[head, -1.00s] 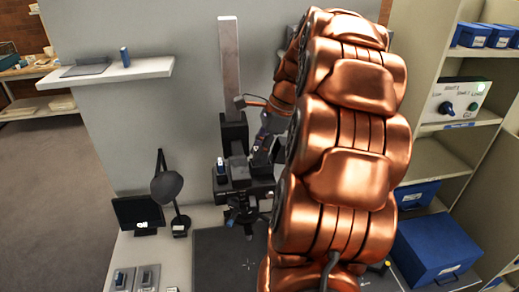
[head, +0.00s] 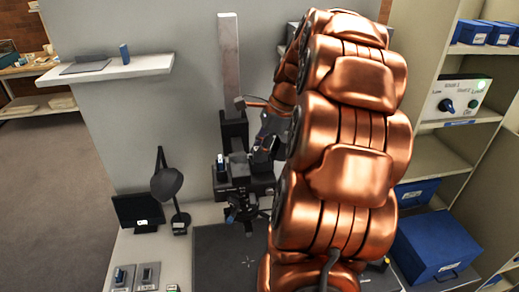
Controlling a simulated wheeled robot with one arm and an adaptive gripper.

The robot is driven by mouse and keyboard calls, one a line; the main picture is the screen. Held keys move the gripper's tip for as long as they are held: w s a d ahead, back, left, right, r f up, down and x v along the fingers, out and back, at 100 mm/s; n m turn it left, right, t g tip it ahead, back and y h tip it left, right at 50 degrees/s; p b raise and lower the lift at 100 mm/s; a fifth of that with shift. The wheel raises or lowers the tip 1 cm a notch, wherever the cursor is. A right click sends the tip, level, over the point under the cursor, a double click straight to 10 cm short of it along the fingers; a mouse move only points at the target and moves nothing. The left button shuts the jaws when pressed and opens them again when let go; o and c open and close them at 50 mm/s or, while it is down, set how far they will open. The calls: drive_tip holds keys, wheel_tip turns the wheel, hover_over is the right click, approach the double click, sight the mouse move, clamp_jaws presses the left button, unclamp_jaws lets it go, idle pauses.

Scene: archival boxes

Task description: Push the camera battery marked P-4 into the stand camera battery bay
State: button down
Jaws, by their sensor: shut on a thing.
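The stand camera (head: 243,184) is a dark body on an upright grey column, behind the dark baseboard. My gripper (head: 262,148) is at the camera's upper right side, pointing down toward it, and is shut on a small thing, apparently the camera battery. The battery is mostly hidden by the fingers and I cannot read its mark. The bay cannot be made out, nor how far the battery is in it. A small blue-and-white item (head: 220,163) shows at the camera's left side.
My copper arm covers the middle right. Two small grey holders with dark pieces (head: 121,278) lie at front left. A black lamp (head: 167,185) and small screen (head: 139,211) stand left of the camera. A blue box (head: 436,248) and shelves are at right. The baseboard (head: 222,258) is mostly clear.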

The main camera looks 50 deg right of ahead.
drive_tip(key=shift+f, duration=0.2)
drive_tip(key=c, duration=0.9)
unclamp_jaws()
drive_tip(key=shift+r, duration=0.2)
drive_tip(key=shift+r+p, duration=1.8)
drive_tip(key=shift+r, duration=1.1)
drive_tip(key=shift+a, duration=0.1)
